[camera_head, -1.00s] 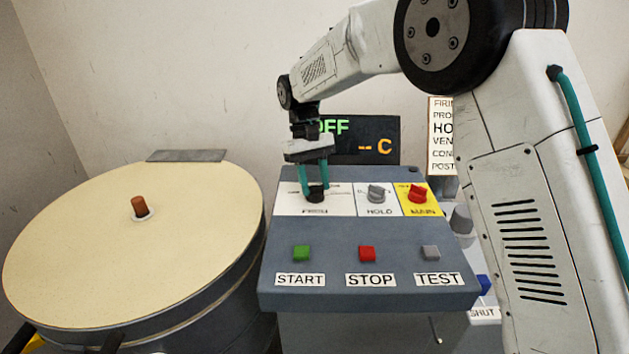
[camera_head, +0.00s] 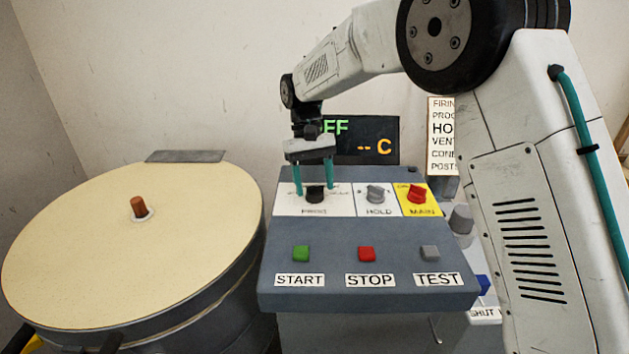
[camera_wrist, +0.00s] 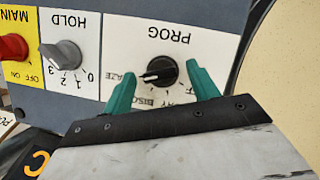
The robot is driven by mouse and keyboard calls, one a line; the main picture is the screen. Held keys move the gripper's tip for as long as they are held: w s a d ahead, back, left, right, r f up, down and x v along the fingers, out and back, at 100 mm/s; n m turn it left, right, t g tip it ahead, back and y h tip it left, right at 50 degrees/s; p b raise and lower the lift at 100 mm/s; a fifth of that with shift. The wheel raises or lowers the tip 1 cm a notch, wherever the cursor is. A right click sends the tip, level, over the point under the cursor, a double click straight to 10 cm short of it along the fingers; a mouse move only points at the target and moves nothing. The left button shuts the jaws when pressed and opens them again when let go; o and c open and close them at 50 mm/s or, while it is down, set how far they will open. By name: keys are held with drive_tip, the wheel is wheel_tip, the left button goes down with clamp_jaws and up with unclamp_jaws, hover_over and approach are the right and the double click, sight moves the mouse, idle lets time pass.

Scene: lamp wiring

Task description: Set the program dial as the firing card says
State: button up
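The program dial is a black knob (camera_head: 315,194) on the white PROG plate at the panel's left. In the wrist view the dial (camera_wrist: 160,72) shows upside down. Its white mark points left, toward a label whose visible part reads "AZE"; "BISC" is partly visible below. My gripper (camera_head: 314,184) is open, its two teal fingers standing apart on either side of the dial; in the wrist view gaps show between fingers (camera_wrist: 162,88) and knob. The firing card (camera_head: 440,135) stands behind the panel, its right part hidden by my arm, so its values cannot be read.
The grey HOLD knob (camera_head: 376,193) and red MAIN knob (camera_head: 417,194) sit right of the dial. START (camera_head: 301,253), STOP (camera_head: 367,254) and TEST (camera_head: 430,253) buttons are in front. A display (camera_head: 366,140) stands behind; the round kiln lid (camera_head: 90,240) is at left.

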drive_tip(key=shift+r, duration=0.1)
drive_tip(key=v, duration=0.7)
drive_tip(key=shift+r, duration=0.25)
drive_tip(key=shift+w, duration=0.15)
drive_tip(key=s+f, duration=0.1)
drive_tip(key=s+d+f, duration=0.1)
drive_tip(key=f, duration=0.1)
drive_tip(key=shift+s+d, duration=0.3)
drive_tip(key=shift+d, duration=0.05)
drive_tip(key=s+d+r+m+t, duration=0.1)
drive_tip(key=s+d+r+t, duration=0.1)
drive_tip(key=s+d, duration=0.6)
drive_tip(key=s+d+r+m+t+y, duration=0.1)
drive_tip(key=s+d, duration=0.7)
drive_tip(key=s, duration=0.8)
drive_tip(key=s+d+r+m+t, duration=0.2)
drive_tip(key=s+d, duration=0.6)
drive_tip(key=s, duration=0.4)
drive_tip(key=shift+d+r+t+y, duration=0.3)
drive_tip(key=shift+r, duration=0.2)
